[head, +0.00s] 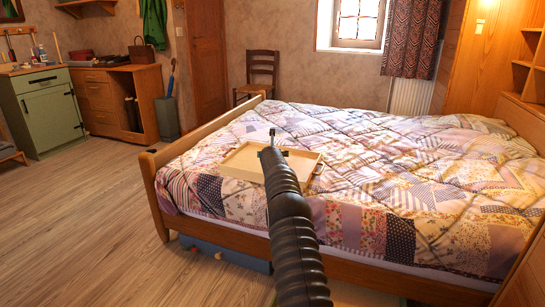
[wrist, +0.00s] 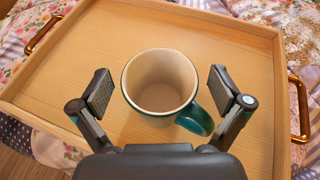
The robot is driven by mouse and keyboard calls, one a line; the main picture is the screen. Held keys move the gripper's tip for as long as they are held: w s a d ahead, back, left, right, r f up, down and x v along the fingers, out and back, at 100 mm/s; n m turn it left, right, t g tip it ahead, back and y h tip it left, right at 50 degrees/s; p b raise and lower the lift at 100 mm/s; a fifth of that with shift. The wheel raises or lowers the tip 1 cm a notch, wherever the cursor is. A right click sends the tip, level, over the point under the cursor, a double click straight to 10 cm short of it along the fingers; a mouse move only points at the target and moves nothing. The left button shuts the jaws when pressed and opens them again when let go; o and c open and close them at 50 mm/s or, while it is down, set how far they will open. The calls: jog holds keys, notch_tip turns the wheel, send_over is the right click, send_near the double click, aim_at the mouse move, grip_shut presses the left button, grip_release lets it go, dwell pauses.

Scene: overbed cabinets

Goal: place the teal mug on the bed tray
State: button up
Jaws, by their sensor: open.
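The teal mug (wrist: 160,82) stands upright on the bed tray in the wrist view, its pale, empty inside facing up and its handle toward the lower right. The bed tray (wrist: 75,62) is light wood with a raised rim and brass-coloured handles. It also shows in the head view (head: 240,161), lying on the bed. My gripper (wrist: 170,92) is open, with one finger on each side of the mug and a visible gap to each. In the head view my arm hides the mug and part of the tray.
The bed (head: 400,170) has a patchwork quilt and a wooden frame (head: 160,200). A green cabinet (head: 45,112) and a wooden dresser (head: 115,95) stand at the left. A chair (head: 262,72) is by the back wall. The floor (head: 90,220) left of the bed is clear.

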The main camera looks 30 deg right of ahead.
jog(key=shift+f+b+v, duration=0.1)
jog(key=shift+b+v, duration=0.55)
jog(key=shift+v, duration=0.05)
jog(key=shift+f+b+v, duration=0.15)
jog(key=shift+b+v, duration=0.45)
jog(key=shift+v, duration=0.1)
jog(key=b+v, duration=0.5)
jog(key=v, duration=0.4)
jog(key=shift+r, duration=0.2)
jog(key=s+a+r+m+g, duration=0.1)
jog(key=s+a+r+m, duration=0.2)
jog(key=s+a+m, duration=0.4)
jog(key=s+a+r+m+g+y, duration=0.1)
jog(key=s+a+r+m, duration=0.25)
jog(key=s, duration=0.45)
jog(key=s+a+r+m, duration=0.3)
jog(key=s+a+m, duration=0.25)
jog(key=s, duration=0.25)
jog(key=s+a+f+m+g+y, duration=0.1)
jog(key=s+a+f+m+y, duration=0.1)
jog(key=s+a, duration=0.4)
jog(key=s+a+f+m+g+y, duration=0.1)
jog(key=s+a+f+m, duration=0.4)
jog(key=s, duration=1.1)
jog(key=s+a+f+m+g+y, duration=0.1)
jog(key=s+a+f+m+y, duration=0.2)
jog(key=s+a+m, duration=0.4)
jog(key=s+f, duration=0.1)
jog(key=s, duration=0.4)
jog(key=shift+g, duration=0.4)
